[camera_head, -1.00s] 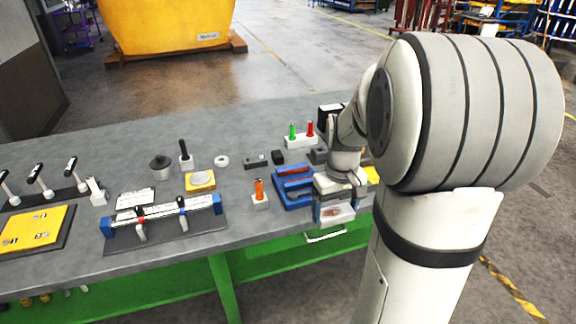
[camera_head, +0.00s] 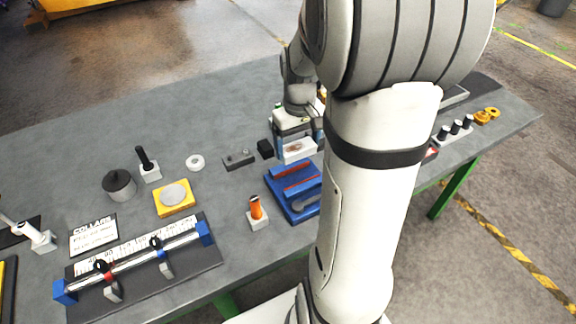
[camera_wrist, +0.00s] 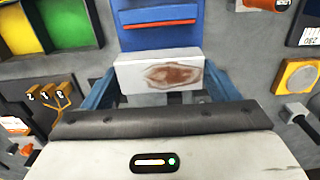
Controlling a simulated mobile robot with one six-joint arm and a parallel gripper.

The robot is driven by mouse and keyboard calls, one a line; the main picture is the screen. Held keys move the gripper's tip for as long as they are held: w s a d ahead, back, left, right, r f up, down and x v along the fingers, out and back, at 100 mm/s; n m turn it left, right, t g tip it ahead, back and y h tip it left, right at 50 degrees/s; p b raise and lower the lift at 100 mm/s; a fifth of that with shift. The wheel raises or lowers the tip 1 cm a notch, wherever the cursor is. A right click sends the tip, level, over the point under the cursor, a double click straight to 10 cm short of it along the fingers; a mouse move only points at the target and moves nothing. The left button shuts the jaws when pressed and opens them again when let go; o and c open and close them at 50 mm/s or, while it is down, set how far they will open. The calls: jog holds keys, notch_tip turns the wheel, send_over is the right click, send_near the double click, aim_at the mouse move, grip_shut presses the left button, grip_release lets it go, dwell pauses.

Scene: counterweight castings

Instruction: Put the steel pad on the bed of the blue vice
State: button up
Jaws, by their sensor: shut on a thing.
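The steel pad is a pale grey block with a rusty brown patch (camera_wrist: 172,75), gripped between blue fingers in the wrist view. It also shows in the head view (camera_head: 297,151). My gripper (camera_head: 297,146) is shut on it and holds it up at the back side of the blue vice (camera_head: 282,203). The vice has red jaw strips and a blue bed, partly hidden by my arm at the right. In the wrist view the vice (camera_wrist: 150,40) lies just beyond the pad, at the top. The gap between pad and bench is hard to judge.
An orange-handled tool in a white block (camera_head: 257,213) stands close left of the vice. A dark block (camera_head: 265,149) and a grey bar (camera_head: 239,160) lie behind it. A yellow plate with a round disc (camera_head: 174,197) and a collar rack (camera_head: 140,258) are farther left.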

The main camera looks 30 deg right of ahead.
notch_tip(320, 180, down, 10)
jog(key=shift+r+p, duration=0.25)
jog(key=shift+p, duration=0.25)
jog(key=shift+f, duration=0.15)
jog(key=o, duration=1.3)
